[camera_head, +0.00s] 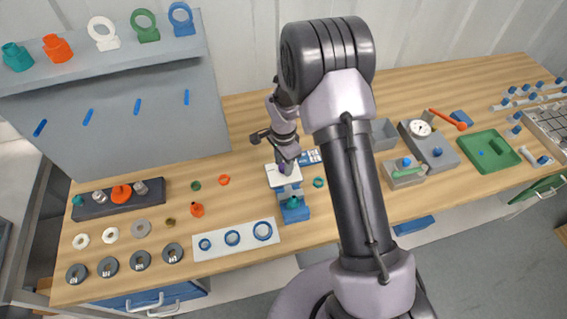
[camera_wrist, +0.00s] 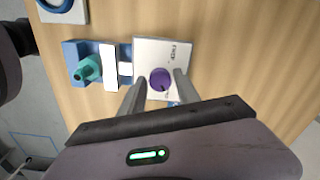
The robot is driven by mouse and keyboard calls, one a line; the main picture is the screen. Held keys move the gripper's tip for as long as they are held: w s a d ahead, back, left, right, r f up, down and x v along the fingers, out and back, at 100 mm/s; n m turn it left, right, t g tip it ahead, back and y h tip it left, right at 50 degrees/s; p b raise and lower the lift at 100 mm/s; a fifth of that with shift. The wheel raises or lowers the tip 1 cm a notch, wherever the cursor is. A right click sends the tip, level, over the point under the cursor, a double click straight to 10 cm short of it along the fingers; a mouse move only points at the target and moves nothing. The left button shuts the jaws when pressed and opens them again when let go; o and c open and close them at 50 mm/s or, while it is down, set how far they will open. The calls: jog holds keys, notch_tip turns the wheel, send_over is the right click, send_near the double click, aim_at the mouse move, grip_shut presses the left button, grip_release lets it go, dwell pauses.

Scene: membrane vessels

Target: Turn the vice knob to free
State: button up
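The vice is blue and white, and its blue body (camera_wrist: 72,50) shows in the wrist view, with a white jaw (camera_wrist: 110,67) beside a teal fitting (camera_wrist: 88,70). The white plate (camera_wrist: 150,50) at its right carries the round purple vice knob (camera_wrist: 160,79) and small dark lettering that I cannot read surely. My gripper (camera_wrist: 159,76) points down at the plate, its two fingers apart on either side of the knob, with small gaps showing. In the head view my gripper (camera_head: 284,161) is over the plate (camera_head: 277,180) and hides most of the knob.
A white board with blue rings (camera_head: 212,251) lies left of the vice. A dark holder (camera_head: 95,208) with fittings stands further left. A grey box with a dial gauge (camera_head: 440,152) and a green tray (camera_head: 480,163) are to the right. Loose rings and nuts lie to the left.

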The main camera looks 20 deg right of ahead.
grip_shut()
jog(key=n+b, duration=0.1)
jog(key=n, duration=0.4)
jog(key=shift+n, duration=0.4)
jog(key=n, duration=1.1)
jog(key=shift+n, duration=0.3)
jog(key=n, duration=0.6)
jog(key=shift+p, duration=0.4)
jog(key=shift+n, duration=0.4)
